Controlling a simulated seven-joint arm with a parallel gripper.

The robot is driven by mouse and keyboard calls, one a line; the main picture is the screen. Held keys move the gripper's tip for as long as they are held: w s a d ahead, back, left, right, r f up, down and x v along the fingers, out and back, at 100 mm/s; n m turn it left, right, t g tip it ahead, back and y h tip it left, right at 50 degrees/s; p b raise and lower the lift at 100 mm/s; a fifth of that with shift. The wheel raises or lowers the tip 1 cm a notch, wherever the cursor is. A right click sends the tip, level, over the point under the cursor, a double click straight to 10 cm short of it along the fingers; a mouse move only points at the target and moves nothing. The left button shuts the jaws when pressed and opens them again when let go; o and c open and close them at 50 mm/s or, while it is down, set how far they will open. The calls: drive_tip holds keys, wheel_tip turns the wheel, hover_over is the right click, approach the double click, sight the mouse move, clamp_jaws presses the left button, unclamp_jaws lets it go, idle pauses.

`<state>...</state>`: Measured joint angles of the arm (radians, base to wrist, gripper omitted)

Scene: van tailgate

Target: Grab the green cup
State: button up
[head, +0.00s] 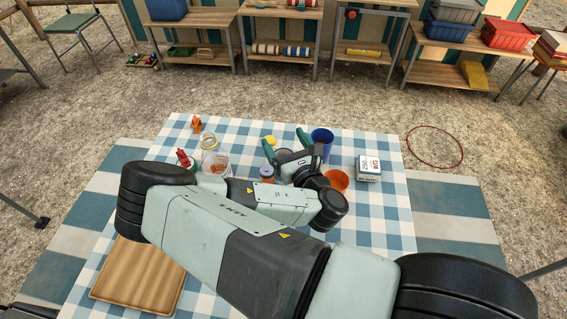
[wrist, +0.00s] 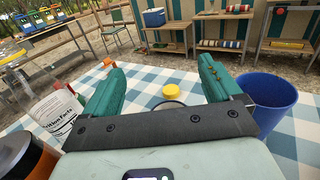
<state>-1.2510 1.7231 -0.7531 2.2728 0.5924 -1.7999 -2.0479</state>
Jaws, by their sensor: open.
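I cannot make out a green cup in either view; the green shapes near the table's middle are my gripper's own fingers. My gripper (head: 285,141) is open over the checked table. In the wrist view its two fingers (wrist: 158,66) are spread wide, with nothing held. A thin dark curved rim (wrist: 168,104) shows between them, mostly hidden by the gripper body; I cannot tell what it belongs to. A blue cup (head: 323,138) stands upright just right of the gripper, and in the wrist view (wrist: 272,92) it is beside the right finger. An orange cup (head: 337,180) is nearer, partly behind my arm.
A yellow-topped thing (head: 270,140) stands beyond the gripper. A clear jar (head: 215,161), a red bottle (head: 184,158) and an orange object (head: 196,125) are left. A white box (head: 368,168) is right. A wooden tray (head: 135,275) lies front left. The table's far right is clear.

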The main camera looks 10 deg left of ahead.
sight(280, 150)
wheel_tip(280, 150, down, 7)
drive_tip(key=shift+x, duration=1.1)
drive_tip(key=shift+w+a, duration=0.2)
drive_tip(key=shift+w, duration=0.1)
drive_tip(key=shift+r, duration=0.1)
drive_tip(key=c, duration=1.1)
drive_tip(key=shift+r, duration=0.1)
